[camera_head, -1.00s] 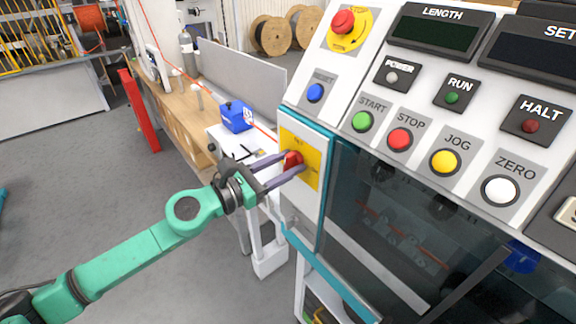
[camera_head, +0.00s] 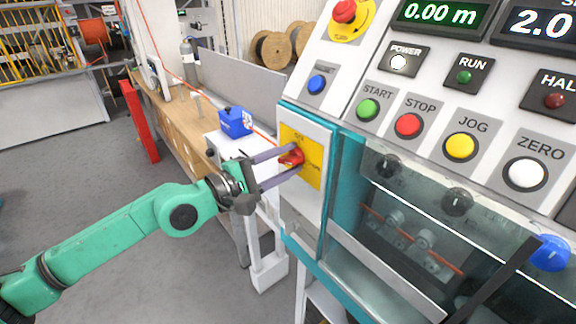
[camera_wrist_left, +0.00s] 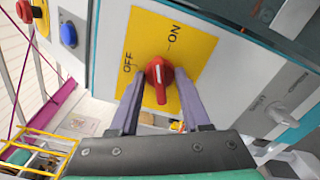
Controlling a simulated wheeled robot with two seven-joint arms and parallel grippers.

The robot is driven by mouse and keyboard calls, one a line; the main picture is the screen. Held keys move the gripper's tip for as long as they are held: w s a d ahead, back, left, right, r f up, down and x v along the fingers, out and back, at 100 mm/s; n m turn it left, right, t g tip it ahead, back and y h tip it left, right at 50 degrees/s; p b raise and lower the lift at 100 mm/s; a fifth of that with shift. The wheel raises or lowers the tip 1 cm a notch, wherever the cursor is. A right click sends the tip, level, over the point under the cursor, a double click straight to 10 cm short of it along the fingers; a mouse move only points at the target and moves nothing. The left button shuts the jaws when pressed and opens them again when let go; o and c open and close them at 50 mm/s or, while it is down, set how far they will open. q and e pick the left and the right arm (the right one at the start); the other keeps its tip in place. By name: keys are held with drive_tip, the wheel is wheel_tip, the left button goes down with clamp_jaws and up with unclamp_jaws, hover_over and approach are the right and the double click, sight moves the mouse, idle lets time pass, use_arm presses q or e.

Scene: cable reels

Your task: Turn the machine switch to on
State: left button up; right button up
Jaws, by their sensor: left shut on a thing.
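The machine switch is a red knob (camera_head: 291,157) on a yellow plate (camera_head: 313,172), on the front of the machine's left cabinet. In the left wrist view the red knob (camera_wrist_left: 158,76) sits between the printed words OFF, to its left, and ON, above it. Its raised grip stands roughly upright in that picture. My left gripper (camera_head: 297,160) has its two purple-grey fingers on either side of the knob and is shut on it. The POWER lamp (camera_head: 398,62) glows white and the length display (camera_head: 437,13) reads 0.00 m. My right gripper is not in view.
A panel of buttons, with START (camera_head: 368,109) and STOP (camera_head: 408,125), slopes above the clear guard (camera_head: 440,215). A red emergency stop (camera_head: 344,11) is at the top. A blue box (camera_head: 236,121) stands on the bench behind. Grey floor is open at left.

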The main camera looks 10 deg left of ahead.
use_arm(q)
drive_tip(key=shift+f+m+b, duration=0.15)
drive_tip(key=shift+m+b, duration=0.65)
drive_tip(key=shift+m, duration=0.2)
drive_tip(key=shift+m+b, duration=1)
drive_tip(key=shift+b, duration=0.25)
drive_tip(key=o, duration=0.9)
drive_tip(key=shift+o, duration=0.2)
drive_tip(key=b+v, duration=0.8)
drive_tip(key=b, duration=0.6)
drive_tip(key=shift+b, duration=0.4)
